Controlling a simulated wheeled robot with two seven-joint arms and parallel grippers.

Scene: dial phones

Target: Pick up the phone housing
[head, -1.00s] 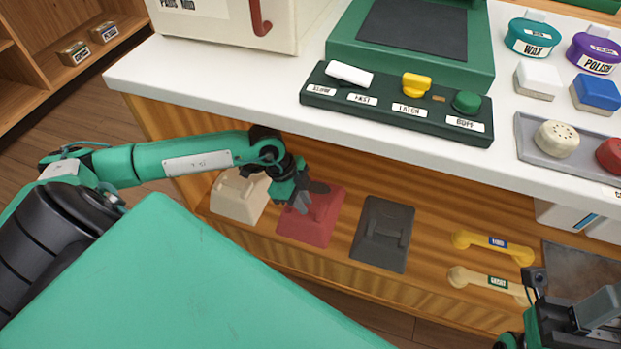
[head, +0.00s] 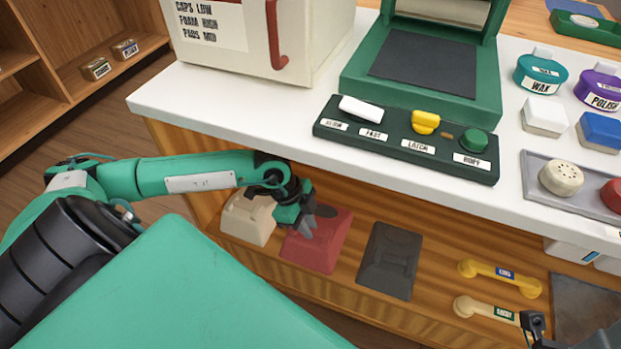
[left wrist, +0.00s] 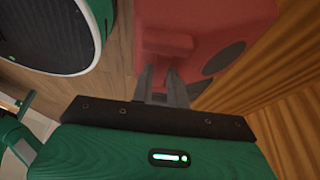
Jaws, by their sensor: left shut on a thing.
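In the left wrist view the two fingers (left wrist: 165,84) are close together against a raised block of the red housing (left wrist: 200,20). I cannot tell whether the red housing is clear of the shelf. Only a piece of my right gripper (head: 535,328) shows at the bottom right edge; its fingers are not clear.
A yellow handset (head: 500,275) and a cream handset (head: 490,309) lie right of the housings. The white counter edge (head: 225,118) overhangs the shelf. On it are a green control panel (head: 405,140), a cream cabinet (head: 250,40) and a grey tray (head: 535,180).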

